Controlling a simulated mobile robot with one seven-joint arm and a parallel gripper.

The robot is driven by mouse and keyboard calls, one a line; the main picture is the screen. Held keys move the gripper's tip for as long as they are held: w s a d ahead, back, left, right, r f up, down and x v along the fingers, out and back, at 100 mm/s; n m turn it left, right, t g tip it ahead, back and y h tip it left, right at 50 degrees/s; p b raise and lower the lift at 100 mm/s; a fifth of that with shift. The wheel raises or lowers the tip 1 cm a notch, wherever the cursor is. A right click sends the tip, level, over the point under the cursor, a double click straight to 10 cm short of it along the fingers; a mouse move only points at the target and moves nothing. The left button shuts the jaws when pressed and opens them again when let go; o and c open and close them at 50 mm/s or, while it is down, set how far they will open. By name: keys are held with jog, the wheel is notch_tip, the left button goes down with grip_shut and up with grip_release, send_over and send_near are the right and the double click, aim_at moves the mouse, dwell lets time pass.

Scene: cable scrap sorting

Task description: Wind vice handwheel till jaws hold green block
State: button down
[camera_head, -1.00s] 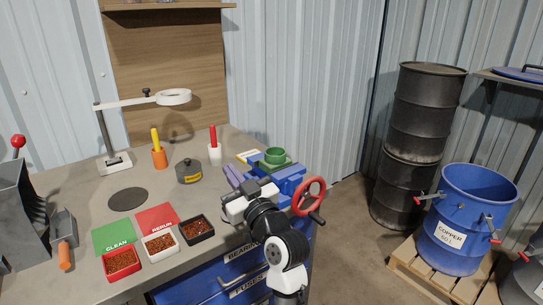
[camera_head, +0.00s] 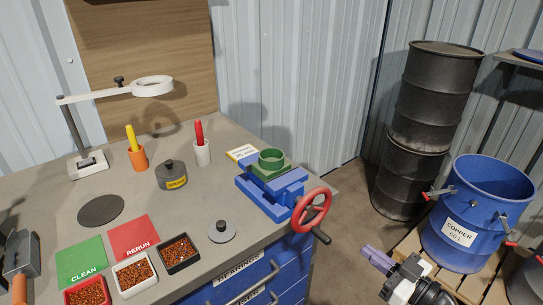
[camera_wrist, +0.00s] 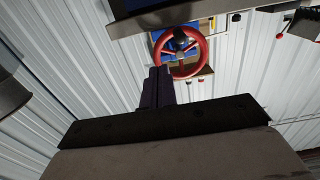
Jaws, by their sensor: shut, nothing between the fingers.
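The blue vice (camera_head: 276,190) is at the right corner of the bench. The green block (camera_head: 268,172), with a round ring on top, sits at its jaws. I cannot tell whether the jaws touch it. The red handwheel (camera_head: 311,211) faces the right front, with its dark crank handle (camera_head: 321,237) low on the rim. My gripper (camera_head: 370,252) is shut and empty, off the bench, right of and below the handwheel. In the wrist view the closed fingers (camera_wrist: 157,88) point toward the handwheel (camera_wrist: 187,68), with a gap between them.
A grey knobbed disc (camera_head: 221,232) lies on the bench left of the handwheel. A black bin (camera_head: 177,266) of scrap stands further left. A blue copper drum (camera_head: 472,215) on a pallet and stacked black barrels (camera_head: 402,178) stand at right. Floor between bench and barrels is open.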

jog(key=x, duration=0.9)
jog(key=shift+r, duration=0.1)
jog(key=shift+b, duration=0.3)
dwell(1.8)
